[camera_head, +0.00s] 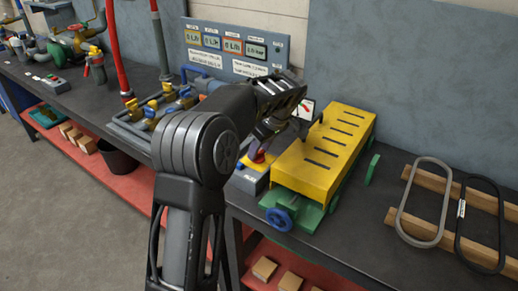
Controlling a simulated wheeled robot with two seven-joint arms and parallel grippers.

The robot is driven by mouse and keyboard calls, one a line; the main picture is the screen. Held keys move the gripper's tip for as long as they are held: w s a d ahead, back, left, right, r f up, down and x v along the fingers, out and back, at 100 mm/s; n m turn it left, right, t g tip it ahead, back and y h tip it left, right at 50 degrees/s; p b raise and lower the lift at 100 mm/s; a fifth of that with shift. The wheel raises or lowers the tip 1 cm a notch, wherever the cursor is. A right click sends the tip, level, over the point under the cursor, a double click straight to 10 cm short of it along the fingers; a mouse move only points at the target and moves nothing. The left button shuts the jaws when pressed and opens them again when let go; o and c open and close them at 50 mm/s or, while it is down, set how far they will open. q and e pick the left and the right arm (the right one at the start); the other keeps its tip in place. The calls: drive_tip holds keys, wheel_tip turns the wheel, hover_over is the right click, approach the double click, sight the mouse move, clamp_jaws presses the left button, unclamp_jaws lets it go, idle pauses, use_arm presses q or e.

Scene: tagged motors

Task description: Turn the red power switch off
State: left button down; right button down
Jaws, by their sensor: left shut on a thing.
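The red power switch (259,157) sits on a yellow base on top of a small grey box (251,179) on the workbench, left of the yellow machine. My left arm reaches in from the bottom, and my left gripper (263,146) points down at the switch from above. The gripper is shut on the red switch knob. The fingers and the arm hide part of the knob, so its exact turn angle cannot be told. My right gripper is not in view.
The yellow slotted machine (324,150) with a blue handwheel (279,219) stands close right of the switch. Brass-valved pipes (150,113) and a panel with displays (235,49) are behind and left. Oval belts (425,203) lie on wooden bars at right.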

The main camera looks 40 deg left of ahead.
use_arm(q)
drive_tip(key=shift+w+n+g+p, duration=0.1)
drive_tip(key=shift+n+g+p, duration=0.25)
drive_tip(key=shift+n, duration=0.65)
drive_tip(key=c, duration=0.9)
unclamp_jaws()
drive_tip(key=v, duration=0.5)
drive_tip(key=shift+d+r, duration=0.1)
drive_tip(key=shift+r, duration=0.2)
drive_tip(key=shift+p+v, duration=0.7)
drive_tip(key=shift+v, duration=0.45)
